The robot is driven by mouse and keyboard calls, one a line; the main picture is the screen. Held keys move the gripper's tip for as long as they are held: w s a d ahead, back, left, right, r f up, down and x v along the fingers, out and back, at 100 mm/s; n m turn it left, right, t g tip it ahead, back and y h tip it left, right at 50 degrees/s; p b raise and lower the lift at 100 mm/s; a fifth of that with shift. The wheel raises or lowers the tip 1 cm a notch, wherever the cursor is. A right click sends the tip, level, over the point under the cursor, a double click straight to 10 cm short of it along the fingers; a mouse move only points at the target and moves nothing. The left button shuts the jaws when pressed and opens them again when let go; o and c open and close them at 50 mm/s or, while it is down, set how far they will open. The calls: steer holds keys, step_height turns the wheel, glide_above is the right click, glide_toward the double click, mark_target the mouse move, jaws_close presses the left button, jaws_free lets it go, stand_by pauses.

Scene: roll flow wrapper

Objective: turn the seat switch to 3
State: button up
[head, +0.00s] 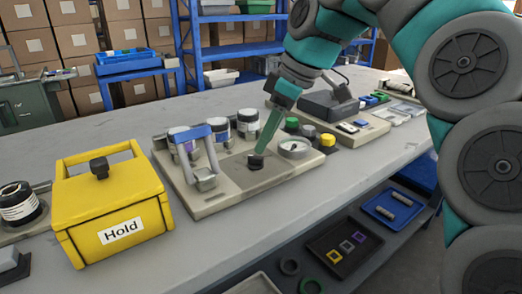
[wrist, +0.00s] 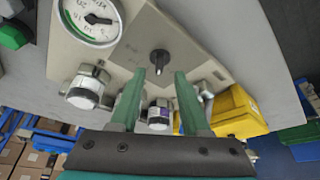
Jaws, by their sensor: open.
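The seat switch appears to be a small black knob on the beige panel (head: 215,196), and the wrist view shows this knob (wrist: 159,57) with a light mark on its end. The numbers around it are not legible, so I cannot tell its setting. In the head view the knob (head: 255,161) sits just below my fingertips. My gripper (wrist: 160,76) is open, with its two green fingers apart on either side of the line to the knob. In the head view my gripper (head: 263,148) points down at the panel. I cannot tell if the fingers touch the knob.
A round dial gauge (head: 295,148) stands close right of the knob. A metal frame with a blue bar (head: 194,133) and several jars stand left and behind. A yellow "Hold" box (head: 112,209) is farther left. Green, black and yellow knobs (head: 327,140) are to the right.

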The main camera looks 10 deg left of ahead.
mark_target(257, 156)
steer(key=shift+x, duration=2)
jaws_close()
